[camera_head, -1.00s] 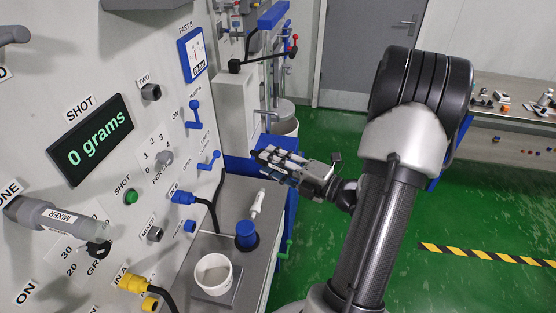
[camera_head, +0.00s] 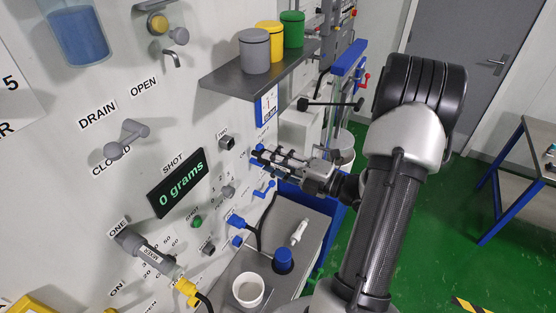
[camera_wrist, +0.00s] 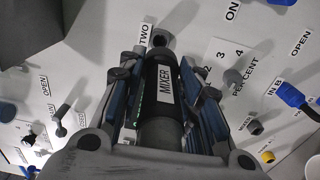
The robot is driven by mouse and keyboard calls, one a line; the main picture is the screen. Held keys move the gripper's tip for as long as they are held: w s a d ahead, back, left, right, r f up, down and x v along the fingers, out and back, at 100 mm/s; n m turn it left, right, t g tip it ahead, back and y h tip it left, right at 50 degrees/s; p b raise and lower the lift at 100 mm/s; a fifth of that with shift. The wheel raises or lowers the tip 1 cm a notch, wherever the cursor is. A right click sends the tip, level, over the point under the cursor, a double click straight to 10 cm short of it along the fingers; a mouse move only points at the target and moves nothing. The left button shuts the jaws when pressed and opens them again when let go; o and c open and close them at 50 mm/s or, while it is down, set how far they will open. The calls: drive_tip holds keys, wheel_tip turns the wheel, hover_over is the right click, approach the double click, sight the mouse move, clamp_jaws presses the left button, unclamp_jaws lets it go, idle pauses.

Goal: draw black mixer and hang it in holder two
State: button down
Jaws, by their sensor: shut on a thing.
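In the wrist view, my gripper (camera_wrist: 165,95) is shut on the black mixer (camera_wrist: 161,108), a dark cylinder with a white MIXER label between the fingers. Its far end points at holder two (camera_wrist: 162,40), the dark socket beside the TWO label; whether they touch I cannot tell. In the head view, my gripper (camera_head: 262,155) is close to the wall panel, right of and a little below holder two (camera_head: 227,142). The mixer is hard to make out among the fingers there. A grey mixer (camera_head: 150,250) sits in holder one, lower left.
The dosing display (camera_head: 176,189) reads 0 grams. A shelf (camera_head: 235,76) with grey, yellow and green canisters juts out above. A blue lever (camera_head: 263,188) sticks out below my gripper. A white cup (camera_head: 248,290) stands on the grey bench below.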

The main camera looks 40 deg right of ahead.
sight(257, 152)
drive_tip(key=shift+b, duration=0.45)
drive_tip(key=shift+w+a, duration=0.1)
drive_tip(key=shift+b+x, duration=1)
drive_tip(key=shift+x, duration=1.8)
drive_tip(key=shift+b, duration=1.5)
drive_tip(key=shift+b+x, duration=1)
drive_tip(key=shift+x, duration=0.95)
drive_tip(key=c, duration=1.1)
unclamp_jaws()
drive_tip(key=shift+w, duration=0.1)
